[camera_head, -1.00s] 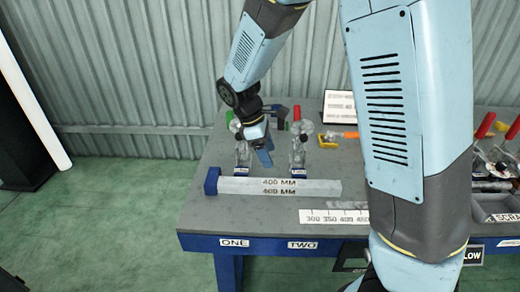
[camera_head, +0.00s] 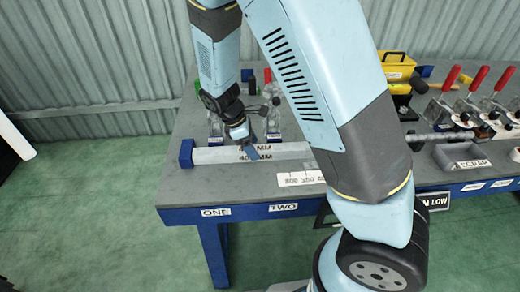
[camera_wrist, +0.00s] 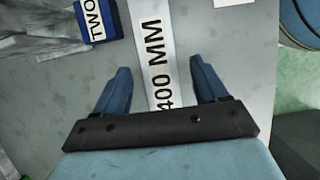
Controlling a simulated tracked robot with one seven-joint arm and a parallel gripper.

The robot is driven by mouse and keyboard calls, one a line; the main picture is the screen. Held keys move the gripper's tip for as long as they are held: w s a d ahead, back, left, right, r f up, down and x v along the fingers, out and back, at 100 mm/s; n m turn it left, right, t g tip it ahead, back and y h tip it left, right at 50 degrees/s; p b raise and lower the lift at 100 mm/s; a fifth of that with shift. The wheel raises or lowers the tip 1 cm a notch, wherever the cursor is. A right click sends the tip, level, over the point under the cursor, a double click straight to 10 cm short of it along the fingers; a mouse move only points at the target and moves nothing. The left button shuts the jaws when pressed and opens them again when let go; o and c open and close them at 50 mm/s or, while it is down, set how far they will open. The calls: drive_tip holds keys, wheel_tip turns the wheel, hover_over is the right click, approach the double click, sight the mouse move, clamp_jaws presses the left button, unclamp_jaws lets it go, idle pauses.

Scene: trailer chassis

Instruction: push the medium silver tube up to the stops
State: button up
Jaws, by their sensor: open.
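The silver tube (camera_head: 215,156), marked 400 MM, lies flat along the table. Its left end is at a blue end block (camera_head: 186,153); I cannot tell whether they touch. My gripper (camera_head: 251,151) is over the tube's middle, pointing down and partly covering its label. In the wrist view my gripper (camera_wrist: 160,70) is open, with one blue finger on each side of the tube (camera_wrist: 152,20). A blue block labelled TWO (camera_wrist: 98,20) lies just left of the tube there, with a narrow gap. My arm hides the tube's right end in the head view.
A white length scale (camera_head: 300,179) lies in front of the tube. Red-handled clamps (camera_head: 478,80) and a scrap bin (camera_head: 468,158) are at right. The table's front left is clear.

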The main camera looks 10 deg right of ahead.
drive_tip(key=shift+x, duration=1.35)
drive_tip(key=shift+c, duration=0.3)
clamp_jaws()
drive_tip(key=shift+w+a, duration=0.2)
drive_tip(key=shift+w, duration=0.2)
idle(0.4)
drive_tip(key=shift+o, duration=0.7)
unclamp_jaws()
drive_tip(key=shift+d, duration=0.1)
